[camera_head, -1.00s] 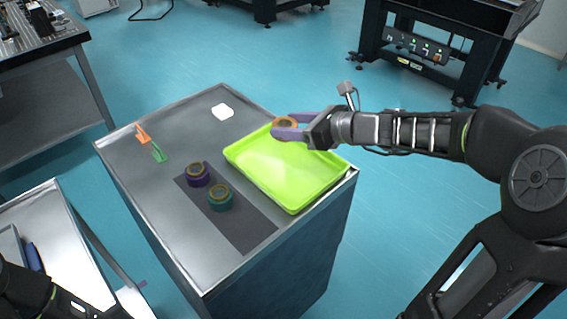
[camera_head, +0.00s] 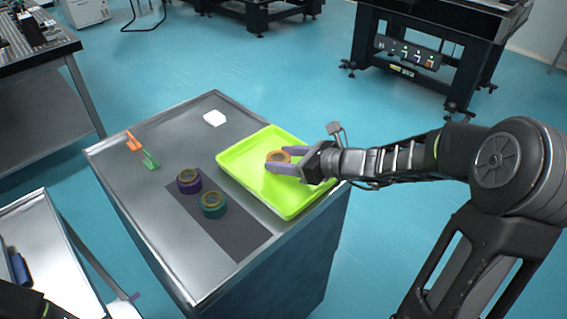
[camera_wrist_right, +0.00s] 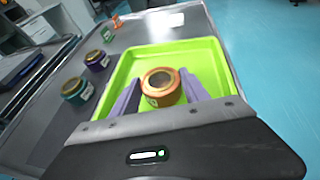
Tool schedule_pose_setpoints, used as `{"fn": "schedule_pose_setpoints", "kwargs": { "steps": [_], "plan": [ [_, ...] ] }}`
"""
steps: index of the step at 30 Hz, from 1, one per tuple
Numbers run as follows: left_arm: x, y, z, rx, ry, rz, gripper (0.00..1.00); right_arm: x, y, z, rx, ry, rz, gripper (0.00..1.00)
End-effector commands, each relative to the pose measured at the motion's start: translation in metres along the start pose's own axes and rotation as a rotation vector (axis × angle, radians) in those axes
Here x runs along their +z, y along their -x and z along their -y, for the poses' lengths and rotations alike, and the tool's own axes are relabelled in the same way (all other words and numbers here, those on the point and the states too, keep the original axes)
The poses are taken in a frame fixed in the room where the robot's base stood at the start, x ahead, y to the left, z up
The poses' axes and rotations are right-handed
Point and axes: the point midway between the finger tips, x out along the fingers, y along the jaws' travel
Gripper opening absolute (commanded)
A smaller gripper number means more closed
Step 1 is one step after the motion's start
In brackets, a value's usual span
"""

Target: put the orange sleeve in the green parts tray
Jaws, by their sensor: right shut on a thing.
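The orange sleeve (camera_head: 279,157) is a short ring held between the purple fingers of my right gripper (camera_head: 280,162). It also shows in the right wrist view (camera_wrist_right: 161,87), upright between the fingers. The green parts tray (camera_head: 290,208) lies on the grey cabinet top. The sleeve is over the inside of the tray; I cannot tell whether it touches the tray floor. My left gripper is out of view; only a bit of my left arm shows at the bottom left of the head view.
A purple sleeve (camera_head: 189,181) and a teal sleeve (camera_head: 213,205) stand on a dark mat (camera_head: 236,238) left of the tray. Orange (camera_head: 133,143) and green (camera_head: 150,160) small clips and a white piece (camera_head: 214,118) are farther back. A lower side table (camera_head: 45,230) stands at left.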

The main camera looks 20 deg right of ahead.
Motion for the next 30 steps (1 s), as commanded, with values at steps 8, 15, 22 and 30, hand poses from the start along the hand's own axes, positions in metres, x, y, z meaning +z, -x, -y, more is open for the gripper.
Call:
{"fn": "schedule_pose_setpoints", "kwargs": {
  "steps": [8, 15, 22, 30],
  "plan": [
    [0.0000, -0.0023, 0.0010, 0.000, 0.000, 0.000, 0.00, -0.0101, -0.0045, 0.0001, 0.000, 0.001, 0.002, 0.04],
    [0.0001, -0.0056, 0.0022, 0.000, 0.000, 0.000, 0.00, -0.0137, -0.0058, 0.0001, 0.000, 0.000, 0.001, 0.55],
    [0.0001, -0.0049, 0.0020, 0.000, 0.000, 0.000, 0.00, -0.0132, -0.0056, 0.0000, 0.000, 0.000, 0.001, 0.73],
    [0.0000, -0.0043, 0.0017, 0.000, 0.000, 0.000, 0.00, -0.0125, -0.0053, 0.0001, 0.000, 0.000, 0.001, 0.75]
  ]
}}
